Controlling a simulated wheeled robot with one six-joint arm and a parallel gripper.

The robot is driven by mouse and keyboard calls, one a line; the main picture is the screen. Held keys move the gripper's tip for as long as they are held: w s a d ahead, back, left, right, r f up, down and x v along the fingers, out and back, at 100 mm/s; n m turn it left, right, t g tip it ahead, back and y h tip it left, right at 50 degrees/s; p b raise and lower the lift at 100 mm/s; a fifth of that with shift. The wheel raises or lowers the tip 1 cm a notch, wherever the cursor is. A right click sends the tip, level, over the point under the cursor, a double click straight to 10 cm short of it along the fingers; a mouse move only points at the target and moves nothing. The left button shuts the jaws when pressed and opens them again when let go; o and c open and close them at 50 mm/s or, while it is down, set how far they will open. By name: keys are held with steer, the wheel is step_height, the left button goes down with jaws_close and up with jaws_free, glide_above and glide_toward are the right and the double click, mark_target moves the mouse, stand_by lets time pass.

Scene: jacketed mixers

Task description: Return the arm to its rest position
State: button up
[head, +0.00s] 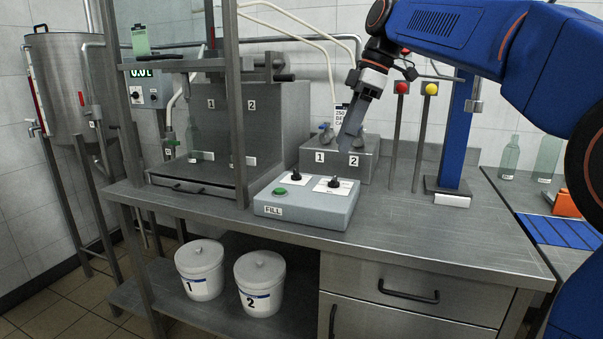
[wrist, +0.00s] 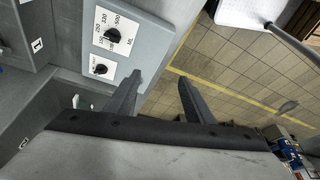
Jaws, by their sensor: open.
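My blue arm (head: 440,28) reaches in from the upper right in the head view. My gripper (head: 348,140) hangs from its end above the steel bench, behind and above the grey fill control box (head: 306,209). In the wrist view my gripper (wrist: 157,90) has its two fingers spread apart with nothing between them. The control box (wrist: 125,78) with its black dials lies to the left of the fingers there, and the tiled floor shows below the gap. Whether a finger touches anything cannot be told.
A steel block labelled 1 and 2 (head: 368,164) stands behind the gripper. A blue post (head: 458,130) and red and yellow knobs on rods (head: 430,90) stand to the right. Two white lidded buckets (head: 199,268) sit on the lower shelf. The bench's front right (head: 440,235) is clear.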

steer(key=s+d+f+m+t+h, duration=0.1)
steer(key=s+d+f+m, duration=0.4)
steer(key=s+f, duration=0.4)
steer(key=s+d+f+m+t+h, duration=0.1)
steer(key=s+d+f+m+t, duration=0.1)
steer(key=s+d+f+m, duration=0.4)
steer(key=s+d+f+m+t+h, duration=0.1)
steer(key=s+d+f+m, duration=0.5)
steer(key=s+f, duration=0.8)
step_height(320, 180, down, 3)
steer(key=shift+d+f+t+h, duration=0.1)
steer(key=shift+d+t+h, duration=0.35)
steer(key=shift+d, duration=0.55)
